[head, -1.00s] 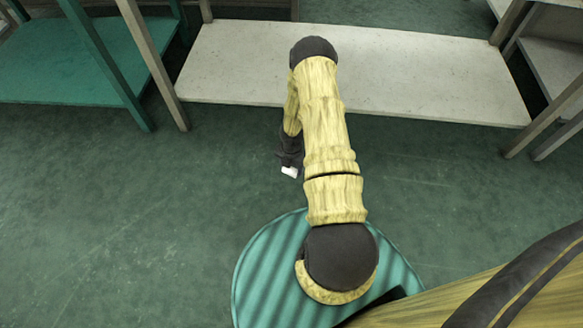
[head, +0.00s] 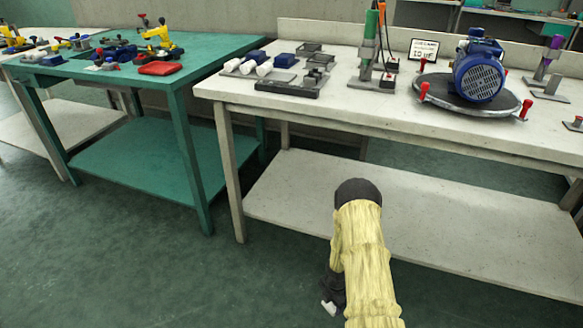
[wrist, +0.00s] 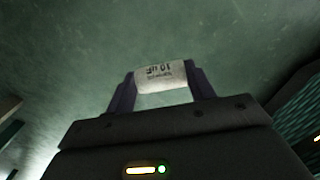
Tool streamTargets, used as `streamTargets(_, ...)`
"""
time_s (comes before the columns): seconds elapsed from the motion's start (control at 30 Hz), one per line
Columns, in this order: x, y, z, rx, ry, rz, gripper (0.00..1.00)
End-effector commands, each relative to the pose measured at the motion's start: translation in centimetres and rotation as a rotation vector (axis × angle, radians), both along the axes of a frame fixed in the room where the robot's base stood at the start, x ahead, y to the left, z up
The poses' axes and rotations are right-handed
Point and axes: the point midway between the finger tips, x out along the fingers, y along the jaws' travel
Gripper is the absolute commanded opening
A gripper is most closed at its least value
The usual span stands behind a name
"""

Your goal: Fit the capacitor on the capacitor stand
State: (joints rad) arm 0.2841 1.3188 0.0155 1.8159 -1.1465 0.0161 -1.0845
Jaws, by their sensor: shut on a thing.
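My gripper (wrist: 160,74) is shut on the capacitor (wrist: 165,78), a white cylinder with a printed label that reads 10 µF. It lies crosswise between the two dark fingers in the wrist view. In the head view the capacitor (head: 328,308) shows as a small white piece below my dark gripper, over the green floor and in front of the white bench. I cannot tell for certain which fixture is the capacitor stand. A small grey piece with a red part (head: 575,123) is at the bench's right edge.
The white bench (head: 350,100) carries a tray (head: 283,76) of blue and white parts, a 10 µF sign (head: 423,50), upright tools (head: 371,45), and a blue motor (head: 480,75) on a round dark plate with red handles. A green table (head: 205,55) stands left. The floor before them is clear.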

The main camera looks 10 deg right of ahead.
Motion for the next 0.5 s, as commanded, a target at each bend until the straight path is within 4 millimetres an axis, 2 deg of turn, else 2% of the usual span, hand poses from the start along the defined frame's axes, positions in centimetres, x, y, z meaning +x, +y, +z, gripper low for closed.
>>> streamTargets(0.03, 0.0, 0.6, 2.5, -0.003, 0.001, -0.039, 0.32)
streamTargets(0.5, 0.1, 5.0, 12.8, -0.001, 0.000, -0.472, 0.32)
